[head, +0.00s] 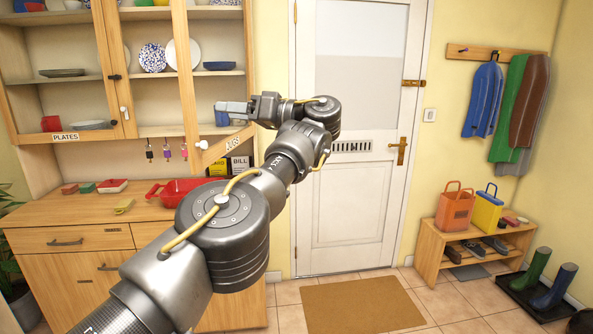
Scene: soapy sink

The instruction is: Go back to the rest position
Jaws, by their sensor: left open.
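My left arm reaches in from the lower left and up across the middle of the head view. Its left gripper (228,110) points left, in front of the dresser's right side, with its jaws open. I see nothing held between the fingers. A blue item (222,119) shows just below the fingertips; I cannot tell whether it stands behind them on the shelf. My right gripper is not in view.
A wooden dresser (65,239) with open cupboard doors fills the left, holding plates and a red dish (175,192). A white door (352,205), doormat (362,304), coat rack (480,51) and shoe bench (430,257) are behind and right. The floor by the mat is clear.

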